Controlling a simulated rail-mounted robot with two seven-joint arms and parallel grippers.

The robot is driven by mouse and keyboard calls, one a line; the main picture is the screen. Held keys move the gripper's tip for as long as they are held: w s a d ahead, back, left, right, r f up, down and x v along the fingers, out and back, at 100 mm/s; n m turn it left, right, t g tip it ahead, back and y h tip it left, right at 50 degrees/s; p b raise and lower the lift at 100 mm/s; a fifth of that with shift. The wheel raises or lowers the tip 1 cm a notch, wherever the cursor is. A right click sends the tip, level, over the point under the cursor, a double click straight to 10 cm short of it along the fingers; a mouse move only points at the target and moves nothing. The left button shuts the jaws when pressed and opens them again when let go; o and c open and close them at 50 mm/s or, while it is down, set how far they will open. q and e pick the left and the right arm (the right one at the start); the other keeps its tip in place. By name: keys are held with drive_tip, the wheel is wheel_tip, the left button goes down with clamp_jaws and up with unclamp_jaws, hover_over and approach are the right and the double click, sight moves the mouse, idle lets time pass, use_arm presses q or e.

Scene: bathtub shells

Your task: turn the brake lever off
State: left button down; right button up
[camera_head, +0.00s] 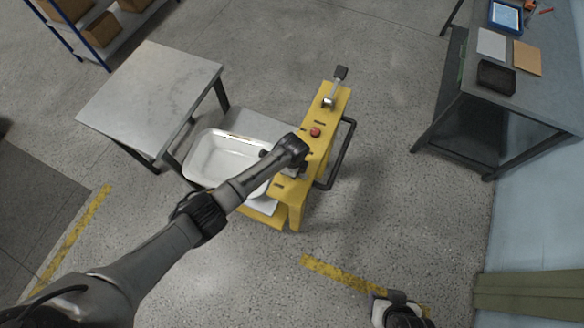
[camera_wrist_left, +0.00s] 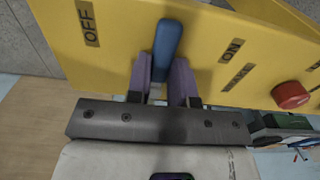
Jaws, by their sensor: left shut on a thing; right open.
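The brake lever (camera_wrist_left: 168,45) has a blue handle and stands between the OFF label (camera_wrist_left: 87,22) and the ON label (camera_wrist_left: 232,51) on a yellow panel (camera_wrist_left: 120,50). My left gripper (camera_wrist_left: 162,80) is shut on it, one purple finger on each side. In the head view the left gripper (camera_head: 297,165) is at the near part of the yellow beam (camera_head: 328,118), and my arm hides the lever there. My right gripper (camera_head: 402,312) is open, low in the head view over bare floor, partly cut off by the frame edge.
A red button (camera_head: 315,132) sits on the beam, also in the left wrist view (camera_wrist_left: 291,95). A dark-tipped lever (camera_head: 341,73) rises at its far end. A white tub shell (camera_head: 212,155) lies beside it. A grey table (camera_head: 150,85) is left; a workbench (camera_head: 530,90) is right.

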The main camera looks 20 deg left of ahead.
use_arm(q)
drive_tip(key=c, duration=1)
unclamp_jaws()
drive_tip(key=shift+r, duration=0.6)
wheel_tip(320, 180, up, 13)
drive_tip(key=shift+f, duration=0.2)
